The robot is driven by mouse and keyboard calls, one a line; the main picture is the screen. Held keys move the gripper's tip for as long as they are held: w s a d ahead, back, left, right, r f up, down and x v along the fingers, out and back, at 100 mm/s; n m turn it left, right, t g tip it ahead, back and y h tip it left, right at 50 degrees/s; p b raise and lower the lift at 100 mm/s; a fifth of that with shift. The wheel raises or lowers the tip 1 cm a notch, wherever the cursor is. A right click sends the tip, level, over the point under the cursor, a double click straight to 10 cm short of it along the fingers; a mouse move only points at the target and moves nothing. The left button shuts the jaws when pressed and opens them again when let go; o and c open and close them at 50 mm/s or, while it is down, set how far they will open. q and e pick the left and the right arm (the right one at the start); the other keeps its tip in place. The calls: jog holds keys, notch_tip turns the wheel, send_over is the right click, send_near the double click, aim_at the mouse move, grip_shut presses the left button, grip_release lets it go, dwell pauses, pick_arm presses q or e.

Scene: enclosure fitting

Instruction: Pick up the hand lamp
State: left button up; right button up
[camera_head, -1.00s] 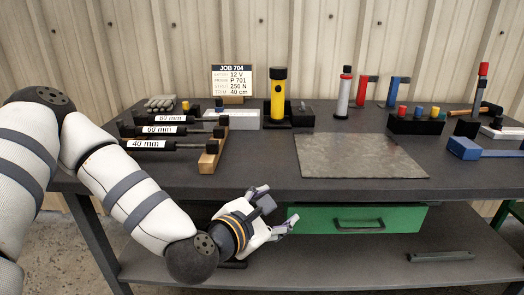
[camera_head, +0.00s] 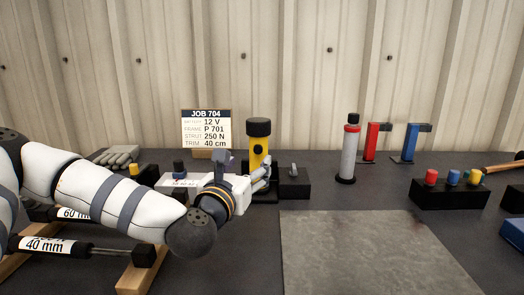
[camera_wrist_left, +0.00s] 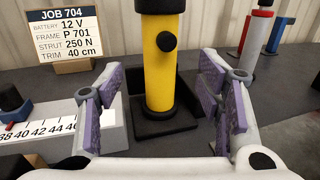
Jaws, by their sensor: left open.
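The hand lamp (camera_head: 258,143) is yellow with a black head and a black button. It stands upright in a black holder at the back of the bench. It also shows in the left wrist view (camera_wrist_left: 157,72), upright on its dark base. My left gripper (camera_head: 246,170) is open and level with the lamp's lower body, which it partly hides in the head view. In the wrist view its purple-padded fingers stand on either side of the lamp with gaps, and nothing is gripped. My right gripper is not in view.
A job sign (camera_head: 206,130) stands behind, left of the lamp. A black block (camera_head: 294,184) sits right of it. A grey cylinder with a red collar (camera_head: 348,152) and red and blue tools stand farther right. A bare grey mat (camera_head: 370,250) lies in front.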

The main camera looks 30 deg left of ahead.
aim_at(256, 156)
pick_arm(q)
jog(key=x, duration=0.8)
jog(key=shift+w+a+f, duration=0.1)
jog(key=shift+w+f, duration=0.05)
jog(key=shift+w, duration=0.2)
grip_shut()
